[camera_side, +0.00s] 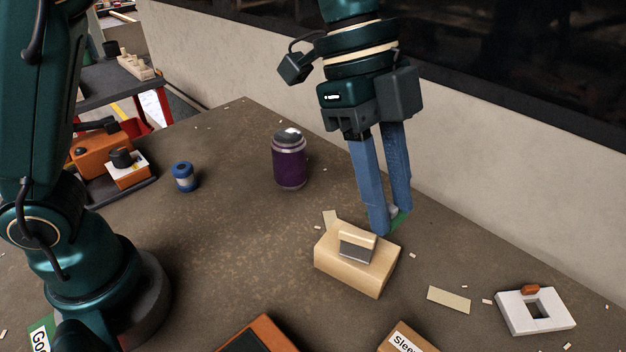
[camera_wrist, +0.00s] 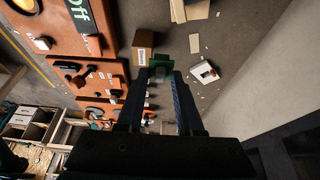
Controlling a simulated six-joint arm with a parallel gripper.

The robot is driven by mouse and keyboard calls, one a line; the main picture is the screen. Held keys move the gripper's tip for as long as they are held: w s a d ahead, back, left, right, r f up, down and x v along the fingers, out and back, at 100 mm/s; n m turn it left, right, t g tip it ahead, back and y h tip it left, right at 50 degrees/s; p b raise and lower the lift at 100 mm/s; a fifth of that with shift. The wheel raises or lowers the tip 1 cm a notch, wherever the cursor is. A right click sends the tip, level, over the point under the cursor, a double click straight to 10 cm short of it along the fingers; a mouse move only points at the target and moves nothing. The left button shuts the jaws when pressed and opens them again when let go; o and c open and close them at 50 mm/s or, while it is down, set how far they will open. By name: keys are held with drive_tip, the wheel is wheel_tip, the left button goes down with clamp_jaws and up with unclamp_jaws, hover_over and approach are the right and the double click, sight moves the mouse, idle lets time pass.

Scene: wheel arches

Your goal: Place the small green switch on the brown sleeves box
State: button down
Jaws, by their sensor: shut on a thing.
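The small green switch (camera_side: 401,219) has a green plate with a pale part on it. My gripper (camera_side: 391,219) is shut on it, and the fingers hide much of it in the side view. In the wrist view the green switch (camera_wrist: 159,61) shows between the tips of my gripper (camera_wrist: 160,76). The brown sleeves box (camera_side: 408,341) is cut off by the bottom edge of the side view, with a white label partly reading "Slee". A brown box with a pale label (camera_wrist: 143,42), likely the same one, lies just beyond the fingertips in the wrist view.
A tan wooden block with a grey-and-cream piece on top (camera_side: 357,262) stands just below my fingertips in the side view. A white block with a square opening (camera_side: 535,312) is at right. A wall borders the table.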

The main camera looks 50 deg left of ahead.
drive_tip(key=s+d+f, duration=0.1)
drive_tip(key=d+f, duration=0.1)
drive_tip(key=d, duration=0.1)
drive_tip(key=s+d+f, duration=0.1)
drive_tip(key=d+f, duration=0.1)
drive_tip(key=d, duration=0.1)
drive_tip(key=s+d+f, duration=0.2)
drive_tip(key=shift+d, duration=0.4)
drive_tip(key=shift+f, duration=1.95)
drive_tip(key=c, duration=0.5)
unclamp_jaws()
drive_tip(key=shift+f, duration=0.15)
drive_tip(key=shift+c, duration=0.2)
